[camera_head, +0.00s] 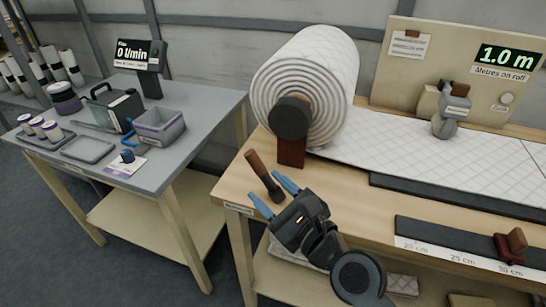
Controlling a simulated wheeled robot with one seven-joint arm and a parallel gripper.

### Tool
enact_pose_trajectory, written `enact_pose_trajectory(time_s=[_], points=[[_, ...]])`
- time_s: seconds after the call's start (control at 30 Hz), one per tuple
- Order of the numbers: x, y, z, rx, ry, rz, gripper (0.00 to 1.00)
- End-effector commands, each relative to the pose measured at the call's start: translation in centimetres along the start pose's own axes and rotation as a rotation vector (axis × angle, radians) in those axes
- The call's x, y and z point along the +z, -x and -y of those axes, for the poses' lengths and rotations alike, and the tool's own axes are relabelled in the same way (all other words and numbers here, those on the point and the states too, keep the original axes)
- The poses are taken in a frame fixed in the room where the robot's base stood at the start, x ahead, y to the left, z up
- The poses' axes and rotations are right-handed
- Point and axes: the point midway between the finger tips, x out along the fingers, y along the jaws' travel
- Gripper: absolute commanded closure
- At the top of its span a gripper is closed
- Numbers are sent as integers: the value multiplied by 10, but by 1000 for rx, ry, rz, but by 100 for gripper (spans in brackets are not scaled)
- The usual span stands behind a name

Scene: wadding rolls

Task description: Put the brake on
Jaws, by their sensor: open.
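A lever with a brown handle (258,168) and dark lower end stands at the left end of the wooden bench; it looks like the brake lever, and it leans with its top to the left. My gripper (264,187) is open, with its two blue fingers on either side of the lever's lower part in the picture. I cannot tell whether they touch it. The white quilted wadding roll (325,75) sits behind, on a spindle with a dark round end cap (290,117) and a red-brown support (291,152).
A wadding sheet (400,155) runs right over the bench (335,180). A grey machine (449,110) and a "1.0 m" display (507,55) stand behind. A brown-handled block (511,245) sits at the ruler (460,257). A grey side table (190,145) holds trays and a meter.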

Motion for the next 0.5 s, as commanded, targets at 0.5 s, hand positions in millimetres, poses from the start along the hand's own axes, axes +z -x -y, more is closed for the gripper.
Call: enact_pose_trajectory(time_s=[0.5], points=[[11,-54,8,70,-126,37,47]])
